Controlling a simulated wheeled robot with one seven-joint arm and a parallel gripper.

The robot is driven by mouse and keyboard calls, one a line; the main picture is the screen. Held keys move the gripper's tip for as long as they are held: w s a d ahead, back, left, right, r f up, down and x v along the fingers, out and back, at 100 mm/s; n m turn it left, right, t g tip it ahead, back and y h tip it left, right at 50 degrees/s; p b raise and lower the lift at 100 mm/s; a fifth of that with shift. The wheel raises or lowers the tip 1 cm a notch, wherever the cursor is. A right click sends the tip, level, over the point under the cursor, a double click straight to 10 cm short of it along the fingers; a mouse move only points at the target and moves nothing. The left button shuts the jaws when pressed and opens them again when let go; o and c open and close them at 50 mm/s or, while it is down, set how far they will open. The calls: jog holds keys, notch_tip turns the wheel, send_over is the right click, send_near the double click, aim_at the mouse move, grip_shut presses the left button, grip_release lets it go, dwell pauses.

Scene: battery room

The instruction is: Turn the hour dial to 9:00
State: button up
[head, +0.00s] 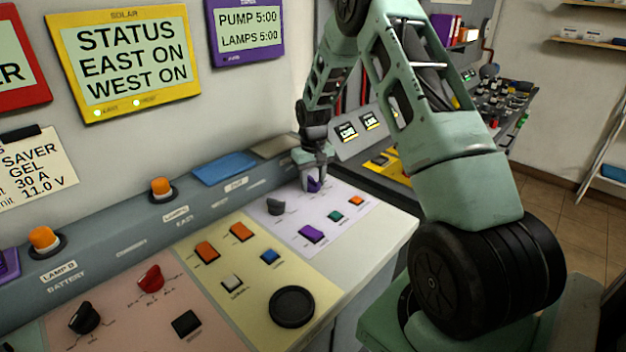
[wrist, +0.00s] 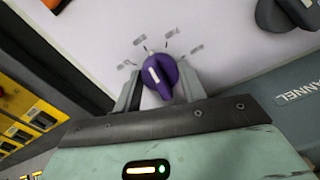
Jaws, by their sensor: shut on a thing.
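The purple dial (wrist: 164,88) is a round knob with a raised grip and a white mark. In the wrist view the mark points up and slightly left, towards the upper-left part of its arc of several small labels, which are too blurred to read. My gripper (wrist: 159,86) has one finger on each side of the dial and is shut on it. In the head view my gripper (head: 314,182) reaches down onto the pale panel, and the purple dial (head: 314,185) is mostly hidden between the fingers. The purple-framed screen (head: 248,30) reads PUMP 5:00 and LAMPS 5:00.
A dark grey knob (head: 275,206) stands left of my gripper; a purple button (head: 311,233), green button (head: 335,216) and orange button (head: 356,201) lie in front. The raised back ledge (head: 110,247) and a yellow-fronted unit (wrist: 25,125) are close by.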

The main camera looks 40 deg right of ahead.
aim_at(313, 179)
jog(key=shift+r+n, duration=0.1)
jog(key=shift+n, duration=0.5)
jog(key=o, duration=1)
notch_tip(313, 179, up, 17)
jog(key=shift+r+b, duration=0.2)
jog(key=shift+b, duration=0.9)
